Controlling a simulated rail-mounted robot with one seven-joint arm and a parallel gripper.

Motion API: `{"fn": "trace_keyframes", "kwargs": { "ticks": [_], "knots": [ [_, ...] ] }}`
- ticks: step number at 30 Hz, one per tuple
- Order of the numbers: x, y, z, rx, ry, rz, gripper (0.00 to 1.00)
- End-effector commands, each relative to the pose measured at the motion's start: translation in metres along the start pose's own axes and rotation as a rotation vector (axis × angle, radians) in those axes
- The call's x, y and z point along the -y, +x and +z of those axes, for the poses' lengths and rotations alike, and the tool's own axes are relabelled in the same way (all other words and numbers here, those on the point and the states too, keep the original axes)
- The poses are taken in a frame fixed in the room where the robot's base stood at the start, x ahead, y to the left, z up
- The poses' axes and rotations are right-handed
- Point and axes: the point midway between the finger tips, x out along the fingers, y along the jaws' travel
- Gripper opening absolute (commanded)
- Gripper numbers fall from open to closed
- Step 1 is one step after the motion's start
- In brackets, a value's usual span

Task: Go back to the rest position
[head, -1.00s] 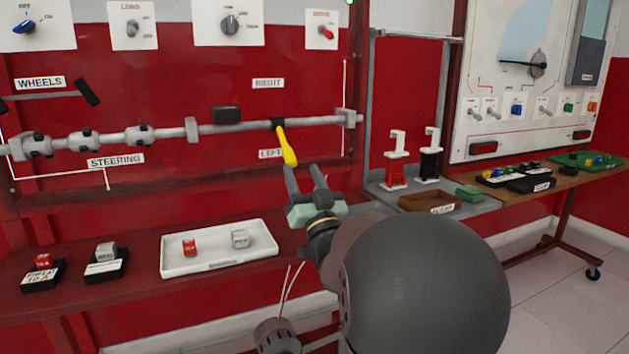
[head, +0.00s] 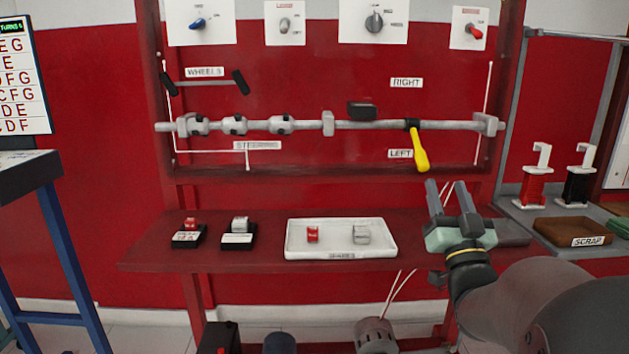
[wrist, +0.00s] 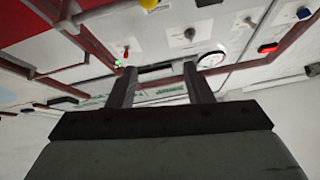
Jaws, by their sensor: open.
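My gripper (head: 452,200) is open and empty in the head view. Its two grey fingers point up, in front of the red frame's right part and below the yellow lever (head: 419,150). It looks apart from the lever, though the depth is hard to judge. The yellow lever hangs tilted from the grey steering shaft (head: 370,125), its lower end beside the LEFT label (head: 400,154). In the wrist view the two fingers (wrist: 160,85) stand apart with nothing between them, against a panel with knobs and a round dial (wrist: 211,60).
A white tray (head: 342,252) with a red and a grey block lies on the red shelf (head: 270,264). Two black holders (head: 187,240) (head: 238,242) with blocks stand to its left. A brown SCRAP box (head: 570,231) is on the right. A blue-legged stand (head: 70,270) is at far left.

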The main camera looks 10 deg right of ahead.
Motion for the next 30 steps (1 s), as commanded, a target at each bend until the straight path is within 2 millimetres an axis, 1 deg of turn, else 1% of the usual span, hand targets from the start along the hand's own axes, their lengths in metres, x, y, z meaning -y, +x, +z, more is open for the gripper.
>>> {"fn": "trace_keyframes", "kwargs": {
  "ticks": [2, 4, 6, 8, 10, 12, 14, 16, 17, 18, 20, 21, 23, 24, 27, 30],
  "knots": [
    [0.004, 0.008, -0.004, 0.033, 0.0, 0.011, 0.46],
    [0.01, 0.019, -0.006, 0.105, -0.002, 0.038, 0.46],
    [0.02, 0.031, -0.005, 0.223, -0.006, 0.076, 0.46],
    [0.031, 0.038, -0.004, 0.351, -0.013, 0.11, 0.46],
    [0.045, 0.04, -0.001, 0.521, -0.023, 0.145, 0.46],
    [0.062, 0.034, 0.002, 0.695, -0.035, 0.168, 0.46],
    [0.076, 0.023, 0.001, 0.849, -0.046, 0.18, 0.46],
    [0.095, 0.006, -0.004, 1.03, -0.06, 0.181, 0.46],
    [0.103, -0.002, -0.009, 1.108, -0.067, 0.178, 0.46],
    [0.115, -0.015, -0.015, 1.214, -0.076, 0.171, 0.46],
    [0.132, -0.035, -0.03, 1.372, -0.092, 0.151, 0.46],
    [0.144, -0.05, -0.042, 1.477, -0.103, 0.134, 0.46],
    [0.16, -0.073, -0.063, 1.63, -0.119, 0.103, 0.46],
    [0.169, -0.087, -0.078, 1.724, -0.131, 0.079, 0.46],
    [0.187, -0.12, -0.114, 1.926, -0.156, 0.02, 0.46],
    [0.198, -0.142, -0.141, 2.067, -0.175, -0.028, 0.46]
  ]
}}
